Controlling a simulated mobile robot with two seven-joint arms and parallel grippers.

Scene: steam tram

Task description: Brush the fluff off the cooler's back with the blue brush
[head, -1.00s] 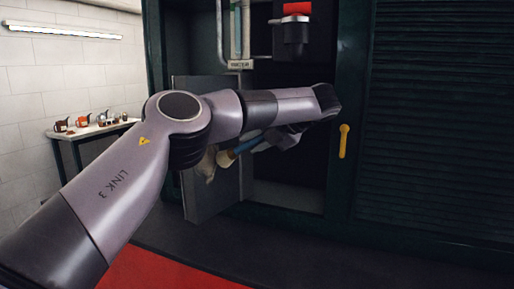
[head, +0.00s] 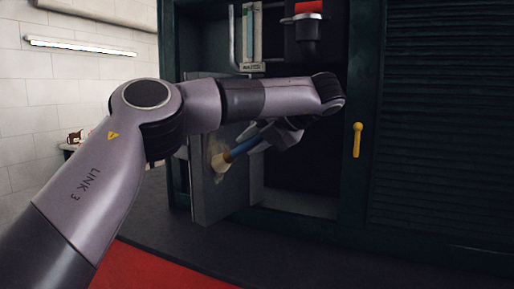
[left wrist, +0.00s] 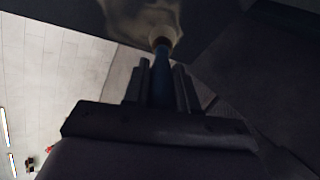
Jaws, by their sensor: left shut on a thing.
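My left gripper (head: 268,130) is shut on the blue brush (head: 242,149), partly hidden behind my own arm. The brush's blue handle points down and left to its pale bristle head (head: 220,162). The head is at a pale fluff patch (head: 214,148) on a grey upright panel (head: 215,200), which seems to be the cooler's back. In the left wrist view the handle (left wrist: 160,75) runs out from between the fingers, with the fluff (left wrist: 140,15) around and beyond the bristles. I cannot tell whether the bristles touch the panel. My right gripper is not in view.
A dark green cabinet with a louvred side (head: 450,120) and a yellow handle (head: 357,140) stands at the right. A red-topped fitting (head: 308,28) and pipes are inside the opening. A side table with a small jug (head: 75,137) is at far left.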

